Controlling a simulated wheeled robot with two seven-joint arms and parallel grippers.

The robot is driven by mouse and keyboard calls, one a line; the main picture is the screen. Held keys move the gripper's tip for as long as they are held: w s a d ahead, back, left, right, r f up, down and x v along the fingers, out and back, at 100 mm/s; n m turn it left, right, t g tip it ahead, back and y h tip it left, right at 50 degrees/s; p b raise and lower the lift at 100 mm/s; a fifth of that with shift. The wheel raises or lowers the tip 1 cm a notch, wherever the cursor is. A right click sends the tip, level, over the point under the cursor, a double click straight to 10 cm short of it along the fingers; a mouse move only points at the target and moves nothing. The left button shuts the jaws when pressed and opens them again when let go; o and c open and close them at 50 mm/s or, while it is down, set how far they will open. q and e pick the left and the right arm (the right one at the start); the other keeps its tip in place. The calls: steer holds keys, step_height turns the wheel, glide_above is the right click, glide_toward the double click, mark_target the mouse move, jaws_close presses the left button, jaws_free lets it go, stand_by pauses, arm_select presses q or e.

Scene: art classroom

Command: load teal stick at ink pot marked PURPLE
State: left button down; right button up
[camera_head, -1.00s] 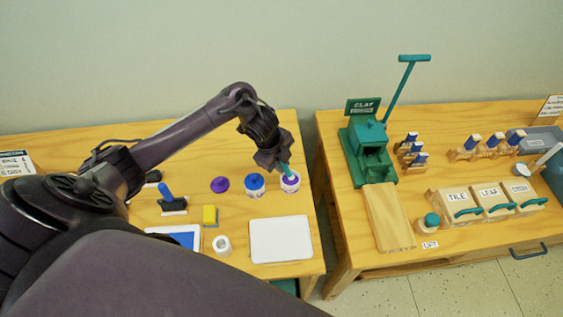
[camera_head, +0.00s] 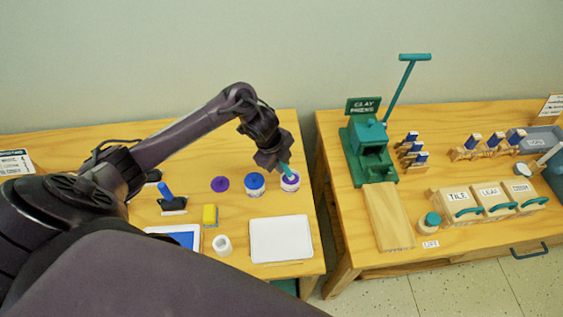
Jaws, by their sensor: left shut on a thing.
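My left gripper (camera_head: 279,165) is shut on the teal stick (camera_head: 287,171) above the right end of the left table. The stick's lower end is at the mouth of a white ink pot with purple ink (camera_head: 290,184). Whether the tip touches the ink is too small to tell. The pot's label is too small to read. A pot with a blue top (camera_head: 255,185) stands just left of it. A round purple lid (camera_head: 220,184) lies further left. My right gripper is not in view.
A white tray (camera_head: 281,240) lies in front of the pots. A gap separates this table from the one with the green clay press (camera_head: 367,150).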

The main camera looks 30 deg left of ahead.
arm_select(q)
steer(key=shift+f, duration=0.4)
steer(key=shift+s, duration=0.1)
stand_by(1.2)
step_height(320, 180, up, 7)
steer(key=p, duration=0.6)
steer(key=shift+p, duration=0.4)
steer(key=shift+d, duration=0.15)
stand_by(0.4)
